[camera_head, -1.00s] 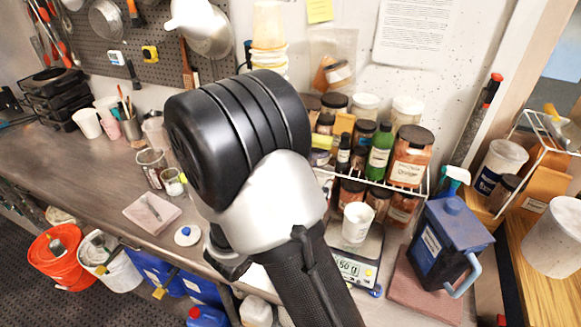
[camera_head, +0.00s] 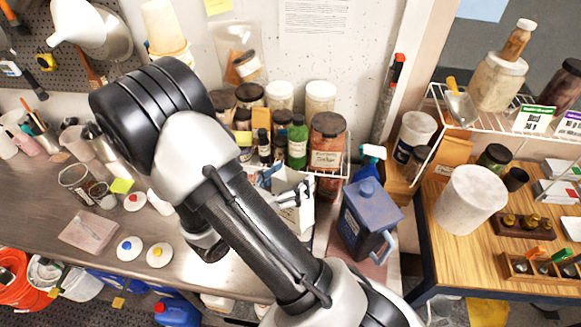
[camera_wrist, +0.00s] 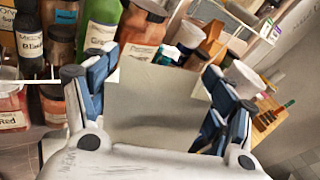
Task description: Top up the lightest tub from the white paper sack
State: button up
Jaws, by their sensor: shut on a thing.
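My gripper (camera_wrist: 155,100) has blue-padded fingers and is shut on a pale, flat-faced thing (camera_wrist: 155,95) that looks like the white paper sack. In the head view the gripper and the pale thing (camera_head: 296,205) are mostly behind my forearm, above the bench near the scale's place. At the lower left, on the floor, are an orange tub (camera_head: 10,288) and a white tub (camera_head: 80,287). Blue tubs (camera_head: 105,287) sit beside them, partly under the bench edge. Their contents can hardly be seen.
A blue jug (camera_head: 362,222) stands right of the gripper. Jars and a green bottle (camera_head: 297,142) stand in a rack behind it. White lids with coloured knobs (camera_head: 130,250) lie on the bench at left. A wooden side table (camera_head: 405,225) is at right.

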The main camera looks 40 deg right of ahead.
jog(key=n+p, duration=0.1)
jog(key=p, duration=0.1)
jog(key=n+g+y+p, duration=0.1)
jog(key=p, duration=0.1)
jog(key=shift+w+f, duration=0.1)
jog(key=shift+f, duration=0.3)
jog(key=shift+d+f+n+g+y+p, duration=0.1)
jog(key=shift+f+n+g+y+p, duration=0.2)
jog(key=shift+n+y+p, duration=0.25)
jog(key=f+n+g+p, duration=0.1)
jog(key=w+f+n+y+p, duration=0.1)
jog(key=f, duration=0.1)
jog(key=f+n+g+p, duration=0.1)
jog(key=shift+w+d+f+g+y, duration=0.3)
jog(key=shift+y, duration=0.05)
jog(key=shift+w+f+n+g+p, duration=0.15)
jog(key=shift+f+n+g+p, duration=0.2)
jog(key=shift+f, duration=0.1)
jog(key=shift+f, duration=0.1)
jog(key=shift+w+d+f+y, duration=0.1)
jog(key=shift+w+f+y, duration=0.05)
jog(key=shift+f+y, duration=0.2)
jog(key=shift+n, duration=0.3)
dwell(1.7)
jog(key=shift+w+f+g, duration=0.15)
jog(key=shift+f+g, duration=0.2)
jog(key=shift+f, duration=0.1)
